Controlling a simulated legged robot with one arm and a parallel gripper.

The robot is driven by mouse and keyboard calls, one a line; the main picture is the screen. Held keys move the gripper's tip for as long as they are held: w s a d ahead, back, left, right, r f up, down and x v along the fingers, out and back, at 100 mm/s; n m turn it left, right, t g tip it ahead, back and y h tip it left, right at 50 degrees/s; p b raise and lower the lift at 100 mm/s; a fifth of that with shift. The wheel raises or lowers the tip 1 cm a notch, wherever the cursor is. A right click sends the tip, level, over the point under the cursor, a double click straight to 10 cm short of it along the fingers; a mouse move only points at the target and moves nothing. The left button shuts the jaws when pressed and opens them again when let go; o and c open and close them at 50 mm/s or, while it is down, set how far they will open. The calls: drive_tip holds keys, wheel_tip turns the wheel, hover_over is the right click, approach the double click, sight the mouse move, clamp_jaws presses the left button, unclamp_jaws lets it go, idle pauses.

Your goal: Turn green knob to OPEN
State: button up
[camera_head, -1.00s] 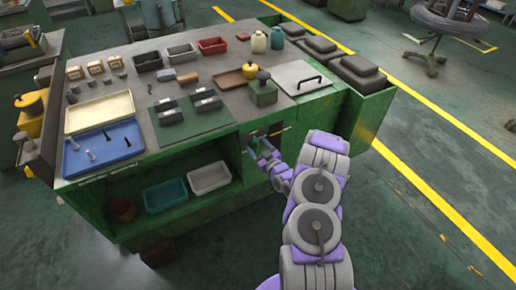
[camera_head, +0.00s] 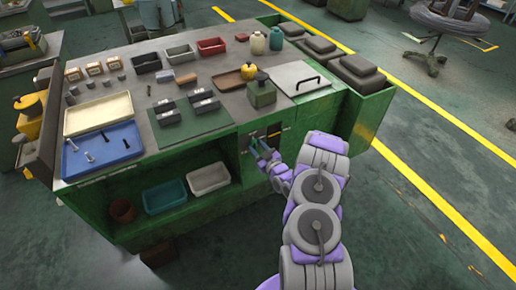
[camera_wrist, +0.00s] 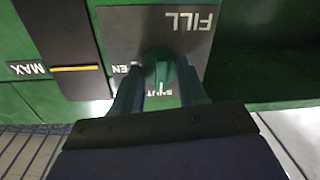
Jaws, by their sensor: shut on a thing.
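The green knob (camera_wrist: 160,64) sits on a grey plate (camera_wrist: 185,22) marked FILL, which appears upside down in the wrist view. A pale line on the knob faces the SHUT lettering, which is partly covered. Only the letters EN show of the word at the knob's left. My gripper (camera_wrist: 159,88) is shut on the knob, with one finger on each side of it. In the head view my gripper (camera_head: 259,148) is at the front panel of the green cabinet (camera_head: 225,145), and the knob is too small to make out clearly.
A dark strip with a yellow line and the word MAX (camera_wrist: 27,70) is left of the plate in the wrist view. Trays, bins and blocks stand on the bench top. An open shelf holds a white bin (camera_head: 209,179) and a blue bin (camera_head: 166,196).

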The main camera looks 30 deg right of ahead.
drive_tip(key=shift+w+d+m+t+h+p, duration=0.15)
drive_tip(key=shift+m+p, duration=0.45)
drive_tip(key=shift+m, duration=2.4)
drive_tip(key=shift+s+m+t+h+p, duration=0.1)
drive_tip(key=shift+m+h+p, duration=0.3)
drive_tip(key=shift+m, duration=2.6)
drive_tip(key=shift+w+d+m+t+h+p, duration=0.15)
drive_tip(key=shift+m+p, duration=0.6)
drive_tip(key=shift+m, duration=2.25)
drive_tip(key=shift+s, duration=0.15)
drive_tip(key=o, duration=1.1)
drive_tip(key=shift+d+f, duration=0.1)
drive_tip(key=shift+f, duration=0.05)
drive_tip(key=shift+c, duration=0.2)
drive_tip(key=shift+a, duration=0.2)
